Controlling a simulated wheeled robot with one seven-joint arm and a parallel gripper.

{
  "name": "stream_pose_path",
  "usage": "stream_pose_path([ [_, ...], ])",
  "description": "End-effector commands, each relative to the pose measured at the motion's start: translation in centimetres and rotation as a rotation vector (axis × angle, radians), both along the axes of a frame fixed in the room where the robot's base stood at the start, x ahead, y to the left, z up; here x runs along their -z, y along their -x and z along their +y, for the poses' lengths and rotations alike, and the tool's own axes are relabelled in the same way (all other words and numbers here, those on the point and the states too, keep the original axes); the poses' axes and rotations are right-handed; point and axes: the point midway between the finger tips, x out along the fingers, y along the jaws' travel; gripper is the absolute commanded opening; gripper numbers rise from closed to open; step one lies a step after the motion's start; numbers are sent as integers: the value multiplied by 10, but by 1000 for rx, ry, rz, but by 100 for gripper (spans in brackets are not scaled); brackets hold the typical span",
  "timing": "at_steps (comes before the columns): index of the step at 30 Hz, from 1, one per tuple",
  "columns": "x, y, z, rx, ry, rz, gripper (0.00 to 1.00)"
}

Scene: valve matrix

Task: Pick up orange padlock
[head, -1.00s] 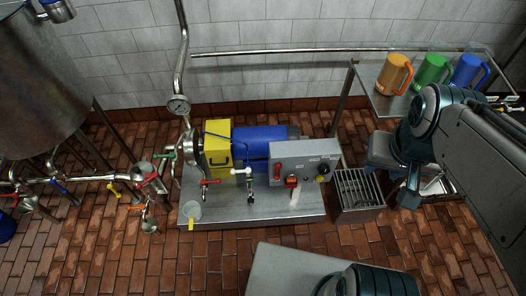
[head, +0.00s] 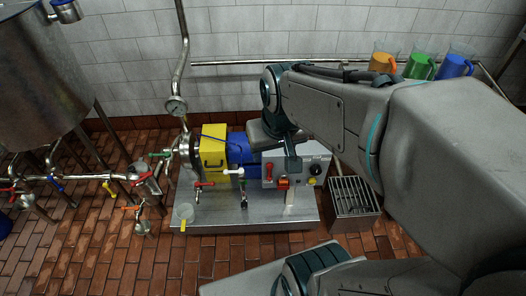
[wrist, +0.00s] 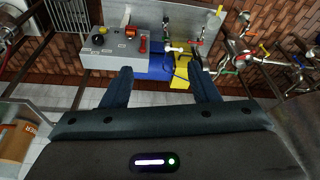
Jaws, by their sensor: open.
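A small orange-red block, which looks like the orange padlock (head: 283,183), is at the lower front of the grey control box (head: 312,165). It also shows in the wrist view (wrist: 130,32), beside a red lever (wrist: 142,45); its shackle is too small to make out. My gripper (head: 289,164) is in front of and above the control box in the head view, partly covering it. In the wrist view the two fingers of my gripper (wrist: 160,70) stand wide apart with nothing between them. The padlock lies beyond the fingertips, apart from them.
A yellow box (head: 213,150) and blue motor housing (head: 240,150) stand left of the control box on a steel plate (head: 250,218). Valves and pipes (head: 140,180) are further left. A slatted bin (head: 354,198) is at right. Mugs (head: 418,66) stand at the back right.

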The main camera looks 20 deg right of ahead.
Motion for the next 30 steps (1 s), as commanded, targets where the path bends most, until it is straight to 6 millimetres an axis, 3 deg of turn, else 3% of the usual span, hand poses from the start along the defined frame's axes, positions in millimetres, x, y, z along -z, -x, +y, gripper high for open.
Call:
stream_pose_path([
  [1,34,-11,-5,15,-2,-1,55],
  [11,145,-78,-41,91,-3,-43,55],
  [21,268,-138,-92,177,11,-86,55],
  [25,306,-154,-111,203,19,-99,55],
  [30,333,-167,-126,224,26,-111,55],
])
